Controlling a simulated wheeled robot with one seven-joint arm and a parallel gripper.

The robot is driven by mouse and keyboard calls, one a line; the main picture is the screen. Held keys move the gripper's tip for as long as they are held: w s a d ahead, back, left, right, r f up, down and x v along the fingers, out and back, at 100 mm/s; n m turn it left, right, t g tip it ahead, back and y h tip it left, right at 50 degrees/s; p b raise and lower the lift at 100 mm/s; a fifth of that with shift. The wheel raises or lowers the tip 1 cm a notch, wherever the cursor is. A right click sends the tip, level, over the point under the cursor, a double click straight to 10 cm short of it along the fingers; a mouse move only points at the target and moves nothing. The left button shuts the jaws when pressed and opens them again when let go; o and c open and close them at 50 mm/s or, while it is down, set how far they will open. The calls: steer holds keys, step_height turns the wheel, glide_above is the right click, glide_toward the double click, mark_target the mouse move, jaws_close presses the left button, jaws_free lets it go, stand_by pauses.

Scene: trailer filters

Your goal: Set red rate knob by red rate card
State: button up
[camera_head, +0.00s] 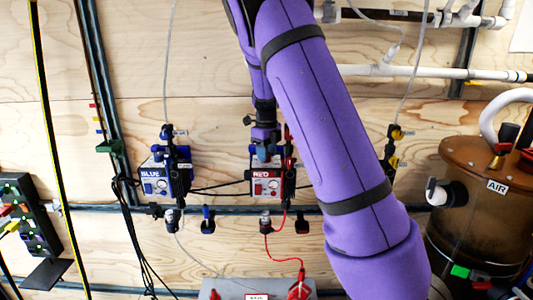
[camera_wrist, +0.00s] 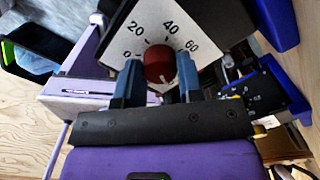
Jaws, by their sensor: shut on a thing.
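The red rate knob (camera_wrist: 159,62) sits on a white dial face (camera_wrist: 125,45) marked 0, 20, 40 and 60 in the wrist view. My gripper (camera_wrist: 158,82) has a blue-grey finger on each side of the knob and is shut on it. In the head view my gripper (camera_head: 265,145) is at the top of the white-fronted unit labelled RED (camera_head: 266,186), which is on the plywood wall. The knob is hidden there. The knob's pointer mark is too small to read. I cannot make out a red rate card in either view.
The unit labelled BLUE (camera_head: 158,183) is to the left of the red one. A brown tank labelled AIR (camera_head: 470,220) stands at the right. A grey box (camera_head: 230,288) is at the bottom edge, near red tubing (camera_head: 284,260). My purple arm covers the middle right.

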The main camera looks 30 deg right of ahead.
stand_by(0.4)
steer(key=shift+w, duration=0.1)
steer(key=o, duration=0.9)
step_height(320, 180, up, 11)
steer(key=shift+f, duration=0.1)
